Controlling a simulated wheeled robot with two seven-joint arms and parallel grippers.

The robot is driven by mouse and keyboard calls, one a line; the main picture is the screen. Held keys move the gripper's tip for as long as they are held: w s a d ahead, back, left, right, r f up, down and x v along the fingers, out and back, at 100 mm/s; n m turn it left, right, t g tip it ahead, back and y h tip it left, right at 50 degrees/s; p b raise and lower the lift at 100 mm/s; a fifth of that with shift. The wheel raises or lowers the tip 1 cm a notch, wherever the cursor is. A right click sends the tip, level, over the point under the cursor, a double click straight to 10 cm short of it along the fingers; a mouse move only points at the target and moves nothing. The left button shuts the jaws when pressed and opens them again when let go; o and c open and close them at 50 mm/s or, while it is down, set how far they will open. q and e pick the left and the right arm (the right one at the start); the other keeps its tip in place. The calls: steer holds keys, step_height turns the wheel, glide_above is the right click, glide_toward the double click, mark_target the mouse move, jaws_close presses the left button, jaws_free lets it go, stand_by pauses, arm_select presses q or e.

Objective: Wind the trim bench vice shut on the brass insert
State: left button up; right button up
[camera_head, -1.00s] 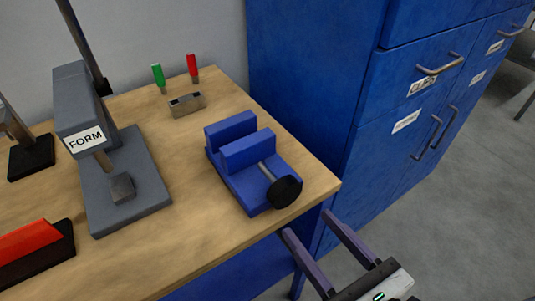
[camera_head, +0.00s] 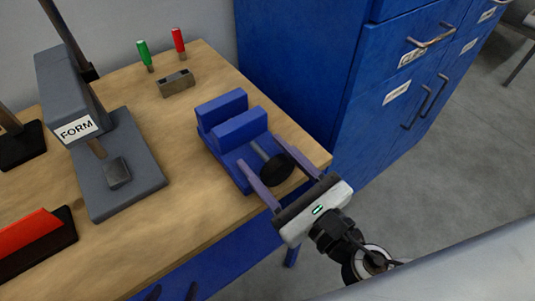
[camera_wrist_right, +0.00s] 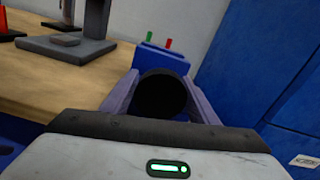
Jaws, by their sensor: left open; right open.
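The blue bench vice (camera_head: 228,137) stands near the table's right edge in the head view, its two jaws apart. Its black round knob (camera_head: 277,170) is at the near end of a grey screw. My right gripper (camera_head: 260,153) is open, with one finger on each side of the knob; I cannot tell whether they touch it. In the right wrist view the knob (camera_wrist_right: 160,96) sits between the fingers, with the vice (camera_wrist_right: 162,57) behind. I cannot make out a brass insert between the jaws.
A grey press marked FORM (camera_head: 120,165) stands left of the vice. Behind are a small slotted block (camera_head: 176,83), a green-handled tool (camera_head: 144,54) and a red-handled tool (camera_head: 179,42). A red and black item (camera_head: 35,240) lies front left. Blue cabinets (camera_head: 380,80) stand right.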

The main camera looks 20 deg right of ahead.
steer(key=shift+c, duration=0.2)
steer(key=c, duration=0.7)
steer(key=m, duration=0.4)
steer(key=shift+a, duration=0.1)
steer(key=o, duration=0.7)
steer(key=shift+o, duration=0.2)
steer(key=shift+s, duration=0.1)
